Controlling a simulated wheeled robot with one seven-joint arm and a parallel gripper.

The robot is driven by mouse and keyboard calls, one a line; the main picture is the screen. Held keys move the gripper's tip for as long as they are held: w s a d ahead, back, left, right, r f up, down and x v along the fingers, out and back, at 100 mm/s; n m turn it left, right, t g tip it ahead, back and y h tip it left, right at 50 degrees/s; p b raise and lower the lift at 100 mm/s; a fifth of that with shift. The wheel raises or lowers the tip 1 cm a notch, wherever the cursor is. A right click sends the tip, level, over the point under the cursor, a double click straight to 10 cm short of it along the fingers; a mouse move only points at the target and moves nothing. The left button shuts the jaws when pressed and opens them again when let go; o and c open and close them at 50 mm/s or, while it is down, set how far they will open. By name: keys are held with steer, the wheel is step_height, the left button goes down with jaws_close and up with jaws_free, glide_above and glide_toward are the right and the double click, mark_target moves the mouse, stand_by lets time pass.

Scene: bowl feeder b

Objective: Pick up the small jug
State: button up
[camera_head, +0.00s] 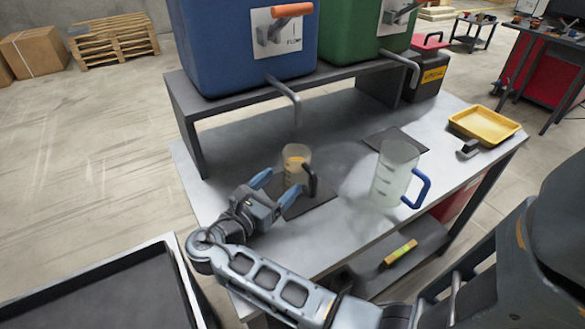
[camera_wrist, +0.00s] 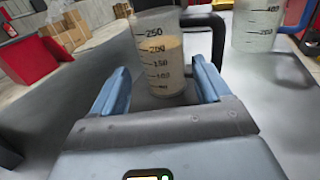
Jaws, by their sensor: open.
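The small jug (camera_head: 296,165) stands upright on a dark mat (camera_head: 312,204) on the grey table, under the blue bin's spout. It is clear with measuring marks, a dark handle on its right and tan contents. In the wrist view the small jug (camera_wrist: 160,55) stands ahead, its lower part at the fingertips. My gripper (camera_head: 276,187) is open, its two blue fingers pointing at the jug's left side. In the wrist view the gripper (camera_wrist: 158,75) has one finger on each side of the jug's lower part. I cannot tell whether either finger touches it.
A larger clear jug (camera_head: 394,175) with a blue handle stands to the right. A blue bin (camera_head: 235,45) and a green bin (camera_head: 355,30) sit on a raised shelf behind, spouts overhanging. A yellow tray (camera_head: 484,125) lies at the table's far right. The table's left part is clear.

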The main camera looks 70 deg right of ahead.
mark_target(303, 149)
steer(key=shift+b+x, duration=0.45)
steer(key=shift+x, duration=0.75)
steer(key=b+x, duration=0.1)
steer(key=x, duration=0.2)
steer(key=b+x, duration=0.1)
steer(key=x, duration=0.1)
steer(key=shift+s+d+r+b, duration=0.1)
steer(key=shift+s+r+b, duration=0.1)
steer(key=shift+r+b, duration=0.15)
steer(key=shift+r, duration=0.1)
steer(key=shift+c, duration=0.2)
steer(key=c, duration=0.8)
steer(key=shift+r, duration=0.85)
steer(key=shift+w+a+r, duration=0.1)
steer(key=shift+a+r, duration=0.15)
steer(key=shift+r, duration=0.7)
steer(key=v, duration=1.7)
steer(key=shift+a, duration=0.25)
